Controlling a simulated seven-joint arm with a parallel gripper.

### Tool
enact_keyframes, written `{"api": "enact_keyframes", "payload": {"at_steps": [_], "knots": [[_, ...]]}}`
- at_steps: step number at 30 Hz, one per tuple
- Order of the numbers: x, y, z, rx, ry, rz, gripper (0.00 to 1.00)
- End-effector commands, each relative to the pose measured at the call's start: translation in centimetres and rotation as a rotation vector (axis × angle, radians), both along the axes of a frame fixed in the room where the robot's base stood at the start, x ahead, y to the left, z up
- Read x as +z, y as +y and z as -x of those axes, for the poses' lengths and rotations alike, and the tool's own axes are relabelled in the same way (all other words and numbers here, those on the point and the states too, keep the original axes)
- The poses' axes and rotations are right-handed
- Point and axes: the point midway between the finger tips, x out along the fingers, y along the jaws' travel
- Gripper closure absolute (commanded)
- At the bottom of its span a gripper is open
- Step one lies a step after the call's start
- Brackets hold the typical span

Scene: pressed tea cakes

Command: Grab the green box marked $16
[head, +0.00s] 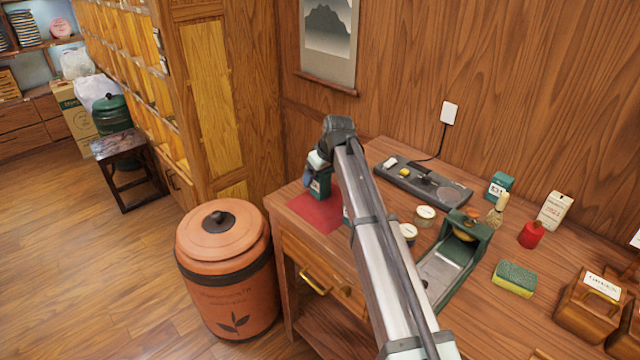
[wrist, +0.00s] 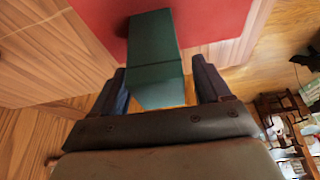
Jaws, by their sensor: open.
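A dark green box (head: 320,188) stands at the red mat (head: 306,211) on the table's left part; the price on its pale label is too small to read. In the wrist view the green box (wrist: 154,45) lies between the two fingers of my gripper (wrist: 158,68). The fingers are open, one on each side, with gaps visible. In the head view my gripper (head: 318,163) is at the top of this box. A second green box (head: 499,186) with a white label stands at the back right; its marking is unclear. Part of another teal thing is hidden behind my arm.
A large terracotta canister (head: 226,270) stands on the floor left of the table.

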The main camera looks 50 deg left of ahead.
Motion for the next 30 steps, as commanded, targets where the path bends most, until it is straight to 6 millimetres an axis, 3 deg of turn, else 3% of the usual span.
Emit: {"api": "enact_keyframes", "payload": {"at_steps": [4,22,30], "knots": [[0.03,-0.01,0.0,0.0,0.0,0.0,0.23],[0.04,-0.04,-0.01,0.0,0.0,0.0,0.8],[0.31,-0.01,-0.02,0.0,0.0,0.0,0.8]]}}
